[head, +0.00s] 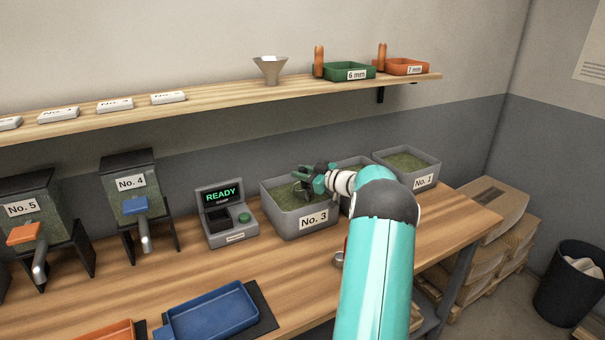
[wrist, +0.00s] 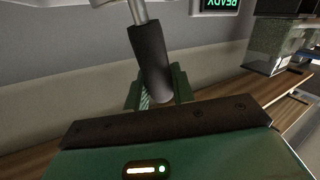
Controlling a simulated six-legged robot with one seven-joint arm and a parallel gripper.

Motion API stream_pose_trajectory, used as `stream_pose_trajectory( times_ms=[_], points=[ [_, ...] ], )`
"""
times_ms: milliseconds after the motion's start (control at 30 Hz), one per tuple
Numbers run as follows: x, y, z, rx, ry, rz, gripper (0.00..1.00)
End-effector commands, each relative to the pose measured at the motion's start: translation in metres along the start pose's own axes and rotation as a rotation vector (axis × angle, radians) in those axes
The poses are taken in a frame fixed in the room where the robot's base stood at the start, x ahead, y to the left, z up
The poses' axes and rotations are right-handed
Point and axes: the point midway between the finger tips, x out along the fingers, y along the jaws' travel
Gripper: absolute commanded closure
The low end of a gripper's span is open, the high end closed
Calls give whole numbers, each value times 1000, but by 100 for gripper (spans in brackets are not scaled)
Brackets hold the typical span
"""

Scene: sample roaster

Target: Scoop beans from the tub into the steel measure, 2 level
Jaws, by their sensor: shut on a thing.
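My gripper (head: 318,180) is over the grey tub labelled No. 3 (head: 307,222), which holds green beans (head: 283,197). In the wrist view my gripper (wrist: 158,92) is shut on the black handle of a scoop (wrist: 150,55), whose metal shaft runs out of the top of the picture. In the head view the scoop (head: 302,189) is small and dark at the bean surface; I cannot tell how full it is. A small shiny metal thing (head: 338,259) shows at the left edge of my arm, mostly hidden; I cannot tell if it is the steel measure.
A READY display unit (head: 227,222) stands left of tub No. 3. A second tub (head: 352,163) is partly behind my arm, and tub No. 1 (head: 424,181) is further right. A blue tray (head: 212,312) lies at the front. A shelf (head: 220,98) runs above.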

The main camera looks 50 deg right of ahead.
Motion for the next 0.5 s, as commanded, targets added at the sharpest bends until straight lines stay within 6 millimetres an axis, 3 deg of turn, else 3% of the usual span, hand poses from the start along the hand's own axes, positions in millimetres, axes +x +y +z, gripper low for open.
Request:
stream_pose_trajectory(
  times_ms=[167,500],
  points=[
    [0,1,-4,-2,1,0,100],
    [-3,6,-34,-3,1,0,100]
  ],
)
